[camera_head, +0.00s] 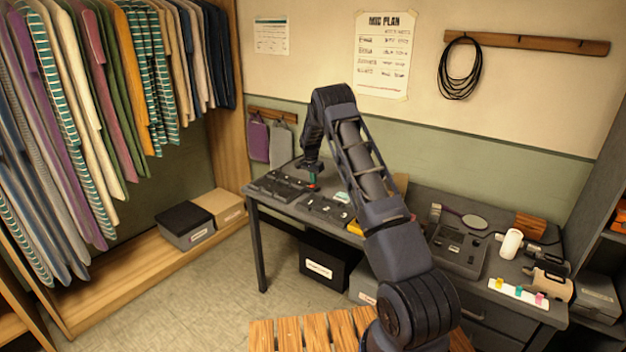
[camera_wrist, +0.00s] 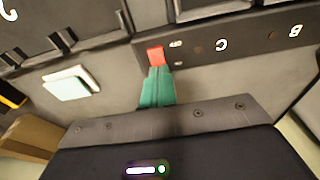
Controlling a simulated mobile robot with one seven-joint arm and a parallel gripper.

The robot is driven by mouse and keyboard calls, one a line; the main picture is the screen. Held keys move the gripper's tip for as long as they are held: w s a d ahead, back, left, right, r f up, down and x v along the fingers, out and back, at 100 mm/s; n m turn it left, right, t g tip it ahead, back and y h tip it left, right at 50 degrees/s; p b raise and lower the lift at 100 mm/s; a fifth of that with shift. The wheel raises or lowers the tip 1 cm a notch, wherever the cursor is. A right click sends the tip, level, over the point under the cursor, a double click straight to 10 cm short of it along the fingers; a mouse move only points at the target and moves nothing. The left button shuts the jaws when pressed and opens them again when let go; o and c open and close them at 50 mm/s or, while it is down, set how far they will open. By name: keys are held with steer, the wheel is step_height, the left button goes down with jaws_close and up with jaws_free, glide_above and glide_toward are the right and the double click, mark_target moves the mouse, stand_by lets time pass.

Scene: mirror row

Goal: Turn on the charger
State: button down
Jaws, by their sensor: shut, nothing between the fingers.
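The dark unit at the left end of the table, which looks like the charger (camera_head: 276,188), has a front strip marked B and C in the wrist view (camera_wrist: 245,42). The letters appear upside down there. A small red switch (camera_wrist: 155,55) sits at the strip's end. My gripper (camera_wrist: 157,75) is shut and empty, its teal fingertips together. The tips are right at the red switch and overlap its near edge in the picture; I cannot tell whether they press it. In the head view my gripper (camera_head: 312,182) points down at the unit's right end.
A second dark slotted unit (camera_head: 328,208) lies just to the right. A teal-and-white block (camera_wrist: 72,83) and a yellow item (camera_wrist: 10,95) lie near. A grey console (camera_head: 458,250) and a white cylinder (camera_head: 511,243) stand further right. Clothes (camera_head: 110,90) hang at left.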

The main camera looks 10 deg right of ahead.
steer(key=shift+d+f, duration=0.1)
steer(key=shift+w+d+f, duration=0.1)
steer(key=shift+f, duration=0.1)
steer(key=shift+g, duration=0.3)
steer(key=shift+s+a, duration=0.2)
steer(key=shift+a, duration=0.05)
steer(key=shift+s+a+r, duration=0.15)
steer(key=shift+s+a, duration=0.3)
step_height(320, 180, up, 14)
steer(key=s+a, duration=0.1)
steer(key=shift+s+a, duration=0.15)
steer(key=shift+a, duration=0.05)
stand_by(0.5)
